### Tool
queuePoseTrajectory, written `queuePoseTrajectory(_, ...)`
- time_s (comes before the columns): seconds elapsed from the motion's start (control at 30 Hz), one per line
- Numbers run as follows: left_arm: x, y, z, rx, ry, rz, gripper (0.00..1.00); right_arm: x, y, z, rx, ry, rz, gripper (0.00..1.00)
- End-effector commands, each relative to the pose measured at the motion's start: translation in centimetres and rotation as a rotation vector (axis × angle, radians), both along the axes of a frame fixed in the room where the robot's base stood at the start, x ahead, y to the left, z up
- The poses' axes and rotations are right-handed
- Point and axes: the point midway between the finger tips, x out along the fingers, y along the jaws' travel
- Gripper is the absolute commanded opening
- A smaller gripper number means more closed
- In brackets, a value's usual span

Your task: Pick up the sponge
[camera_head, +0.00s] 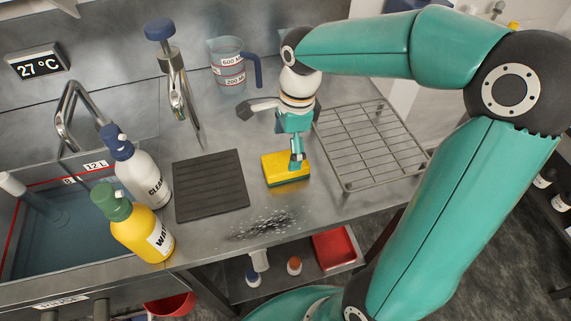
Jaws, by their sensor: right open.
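The sponge (280,170) is a yellow block with a dark green underside. It lies flat on the steel counter, between the dark ribbed mat and the wire rack. My right gripper (297,160) points down directly over the sponge. Its jaws are open, and a teal finger overlaps the sponge's right part. I cannot tell whether the fingers touch it. My left gripper is not in view.
A dark ribbed mat (210,186) lies left of the sponge, and a wire rack (372,145) stands right. A dark speckled stain (262,225) is in front. A measuring jug (229,64) stands behind. A white bottle (142,170) and yellow bottle (140,230) stand by the sink.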

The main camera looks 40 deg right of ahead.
Motion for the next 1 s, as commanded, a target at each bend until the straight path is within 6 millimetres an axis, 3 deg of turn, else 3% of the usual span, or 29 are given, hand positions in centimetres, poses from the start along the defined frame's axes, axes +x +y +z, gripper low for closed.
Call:
queuePoseTrajectory(0.4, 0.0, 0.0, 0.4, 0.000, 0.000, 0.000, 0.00, -0.1, 0.7, -4.8, 0.000, 0.002, 0.001, 0.97)
queuePoseTrajectory(0.67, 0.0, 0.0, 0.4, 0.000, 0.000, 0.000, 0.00, -0.1, 0.8, -5.0, 0.000, 0.000, 0.001, 0.97)
queuePoseTrajectory(1.0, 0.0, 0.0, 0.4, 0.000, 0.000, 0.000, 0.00, 0.0, 0.8, -5.0, 0.000, 0.000, 0.002, 0.40)
